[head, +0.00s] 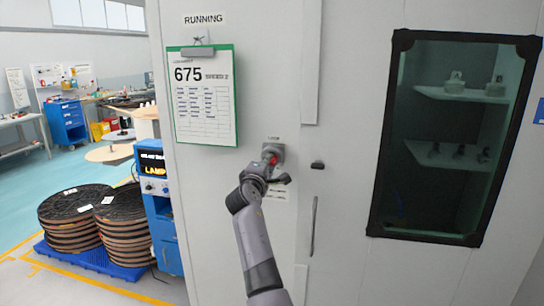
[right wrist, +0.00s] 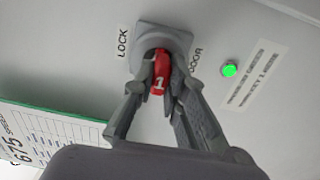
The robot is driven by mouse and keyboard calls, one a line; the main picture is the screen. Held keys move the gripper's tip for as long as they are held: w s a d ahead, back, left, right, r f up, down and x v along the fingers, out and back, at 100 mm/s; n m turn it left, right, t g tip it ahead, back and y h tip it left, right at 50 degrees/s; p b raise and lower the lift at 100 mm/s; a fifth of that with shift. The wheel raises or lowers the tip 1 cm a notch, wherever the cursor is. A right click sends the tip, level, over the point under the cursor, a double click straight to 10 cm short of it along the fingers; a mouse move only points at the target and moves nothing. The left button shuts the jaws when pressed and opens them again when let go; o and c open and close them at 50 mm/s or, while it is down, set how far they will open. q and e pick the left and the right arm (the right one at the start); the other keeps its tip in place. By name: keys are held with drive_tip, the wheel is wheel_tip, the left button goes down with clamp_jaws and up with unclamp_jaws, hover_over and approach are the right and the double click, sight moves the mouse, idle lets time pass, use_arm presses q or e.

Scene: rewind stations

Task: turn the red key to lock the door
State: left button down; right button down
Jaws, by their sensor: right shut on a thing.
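The red key (head: 274,159) sits in a grey lock plate (head: 279,148) on the white cabinet wall, left of the door (head: 345,150). In the right wrist view the red key (right wrist: 160,75) shows a "1", and the lock plate (right wrist: 177,36) has "LOCK" on one side and "DOOR" on the other. My right gripper (right wrist: 161,68) has one finger on each side of the key and is shut on it. In the head view the right gripper (head: 270,161) covers part of the key. My left gripper is not in view.
A green-framed clipboard (head: 206,130) hangs left of the lock. A green light (right wrist: 229,70) and a label (right wrist: 250,75) are beside it. A door handle (head: 313,226) and a dark window (head: 445,135) are to the right. Stacked reels (head: 75,215) stand at left.

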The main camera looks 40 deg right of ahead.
drive_tip(key=shift+s+n+p, duration=0.1)
drive_tip(key=shift+n+p, duration=3.3)
drive_tip(key=shift+p, duration=0.9)
drive_tip(key=shift+f, duration=0.1)
drive_tip(key=n, duration=0.6)
drive_tip(key=shift+n+y, duration=0.3)
drive_tip(key=shift+n, duration=0.1)
